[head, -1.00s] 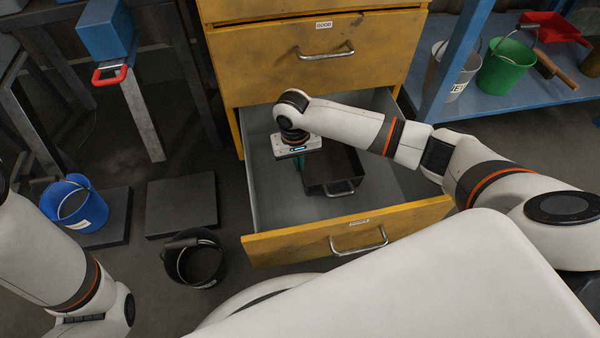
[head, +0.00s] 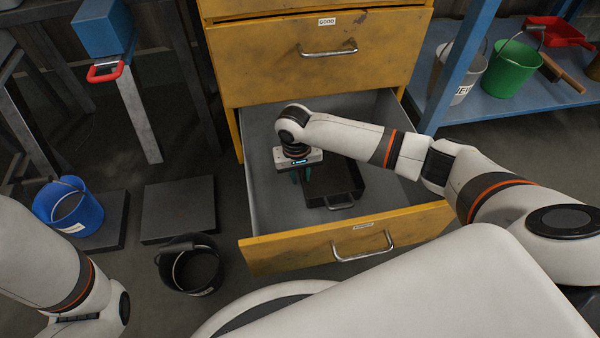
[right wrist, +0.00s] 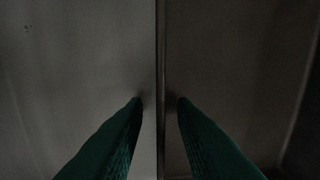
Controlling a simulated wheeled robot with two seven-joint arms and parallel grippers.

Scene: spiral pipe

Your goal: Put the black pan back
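The black pan (head: 347,176), a dark rectangular tray with a small handle at its front, lies in the open yellow drawer (head: 290,247) and looks level. My right gripper (head: 301,180) is inside the drawer at the pan's left wall. Its two green fingers stand apart. In the right wrist view the fingers (right wrist: 160,103) are on either side of the thin pan wall (right wrist: 160,45), with a gap on each side. The fingers partly hide the pan's left side. My left arm enters at the lower left, but its gripper is out of frame.
Closed yellow drawers (head: 315,60) rise behind the open one. The drawer floor (head: 268,195) is clear left of the pan. Black (head: 190,264) and blue (head: 68,205) buckets stand left. A blue shelf (head: 500,110) at right holds a green bucket (head: 512,68).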

